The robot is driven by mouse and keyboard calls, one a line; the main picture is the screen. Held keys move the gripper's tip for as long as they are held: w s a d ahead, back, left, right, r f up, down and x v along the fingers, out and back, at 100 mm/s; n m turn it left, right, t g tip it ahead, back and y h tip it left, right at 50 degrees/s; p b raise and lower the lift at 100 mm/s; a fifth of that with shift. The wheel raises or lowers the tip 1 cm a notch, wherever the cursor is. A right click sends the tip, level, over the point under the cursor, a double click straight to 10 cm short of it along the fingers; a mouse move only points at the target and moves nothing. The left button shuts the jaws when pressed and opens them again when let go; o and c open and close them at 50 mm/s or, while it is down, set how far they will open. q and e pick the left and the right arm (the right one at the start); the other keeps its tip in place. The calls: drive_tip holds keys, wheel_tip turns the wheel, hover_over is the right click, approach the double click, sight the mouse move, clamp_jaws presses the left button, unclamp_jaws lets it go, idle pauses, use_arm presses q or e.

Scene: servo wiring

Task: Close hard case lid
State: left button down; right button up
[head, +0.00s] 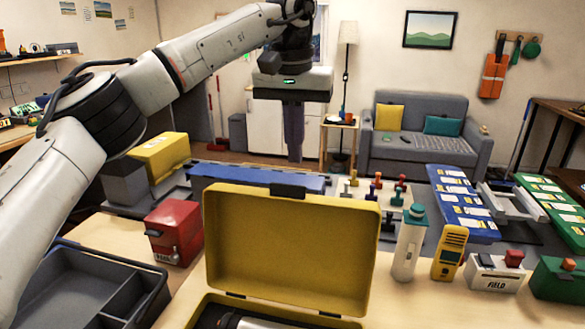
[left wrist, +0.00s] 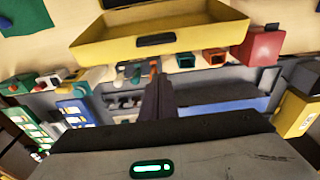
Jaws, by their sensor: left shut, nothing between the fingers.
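The yellow hard case stands open on the table at the front. Its lid (head: 290,245) is raised about upright, with a dark latch (head: 287,190) on its top edge. Part of a dark and silver item shows in the case base, which the frame cuts off. My left gripper (head: 295,158) is shut and empty, pointing down, above and behind the lid and apart from it. In the left wrist view the lid (left wrist: 200,42) shows at the top with its latch (left wrist: 156,39), beyond the shut fingers (left wrist: 154,66). My right gripper is not in view.
A grey divided tray (head: 85,285) stands left of the case, a red box (head: 174,231) behind it. A white bottle (head: 407,245) and yellow meter (head: 449,252) stand to the right.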

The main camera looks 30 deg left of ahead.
use_arm(q)
drive_tip(key=f, duration=0.1)
drive_tip(key=s+f, duration=0.2)
drive_tip(key=shift+d+f, duration=0.15)
drive_tip(key=shift+d, duration=0.15)
drive_tip(key=shift+s+d, duration=0.2)
drive_tip(key=shift+s, duration=0.35)
